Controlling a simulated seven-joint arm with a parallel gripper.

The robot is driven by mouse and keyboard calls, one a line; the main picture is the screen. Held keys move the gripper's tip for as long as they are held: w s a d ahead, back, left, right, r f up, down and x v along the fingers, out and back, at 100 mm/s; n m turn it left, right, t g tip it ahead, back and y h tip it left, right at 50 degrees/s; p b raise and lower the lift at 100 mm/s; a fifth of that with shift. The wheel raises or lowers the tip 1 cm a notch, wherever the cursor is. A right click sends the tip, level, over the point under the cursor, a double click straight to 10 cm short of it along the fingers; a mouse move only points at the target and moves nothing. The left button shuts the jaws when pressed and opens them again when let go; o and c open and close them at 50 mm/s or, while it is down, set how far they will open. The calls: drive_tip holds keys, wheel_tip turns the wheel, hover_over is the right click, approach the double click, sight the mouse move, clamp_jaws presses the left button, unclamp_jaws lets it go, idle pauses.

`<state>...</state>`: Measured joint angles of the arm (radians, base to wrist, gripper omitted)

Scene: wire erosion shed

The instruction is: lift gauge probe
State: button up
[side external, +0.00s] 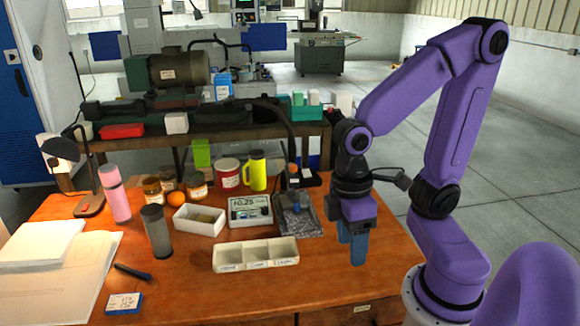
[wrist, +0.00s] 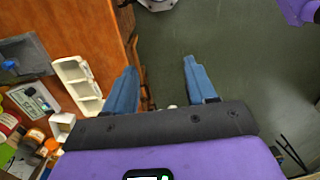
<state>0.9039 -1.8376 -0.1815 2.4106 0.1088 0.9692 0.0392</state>
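My gripper (side external: 352,258) points down at the right end of the wooden table, its blue fingers apart. In the wrist view my gripper (wrist: 161,66) is open with nothing between the fingers; floor shows between them. A white gauge box with a "+0.25" display (side external: 250,204) stands mid-table, left of my gripper; it also shows in the wrist view (wrist: 36,101). A small blue piece (side external: 296,208) lies in a dark grey tray (side external: 314,229) beside it, and shows in the wrist view (wrist: 9,65). I cannot tell for sure which piece is the gauge probe.
A white three-compartment tray (side external: 256,268) lies between the gauge box and the front edge. The table's front right is clear.

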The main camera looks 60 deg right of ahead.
sight(288, 174)
drive_tip(key=w+d+f+m+g+y, duration=0.15)
drive_tip(key=w+m+g+y, duration=0.3)
drive_tip(key=w+m, duration=0.95)
drive_tip(key=w+d+f+m+t+y, duration=0.35)
drive_tip(key=w+d+m+y, duration=0.25)
drive_tip(key=w+d+m, duration=0.35)
drive_tip(key=w+d+f+m+t+y, duration=0.2)
drive_tip(key=w+d+m+t, duration=0.15)
drive_tip(key=d, duration=0.55)
drive_tip(key=w+d+f+m+t+y, duration=0.1)
drive_tip(key=w+d+f+m+t, duration=0.25)
drive_tip(key=d, duration=0.55)
drive_tip(key=s+d+f+m+t+h, duration=0.1)
drive_tip(key=s+d+m+t+h, duration=0.15)
drive_tip(key=d+m+t, duration=0.4)
drive_tip(key=s+d+f+m+t+h, duration=0.1)
drive_tip(key=s+d+t, duration=0.2)
drive_tip(key=d, duration=0.7)
drive_tip(key=x, duration=1.7)
drive_tip(key=shift+w+a+r, duration=0.15)
drive_tip(key=shift+a+r, duration=0.05)
drive_tip(key=shift+c, duration=0.3)
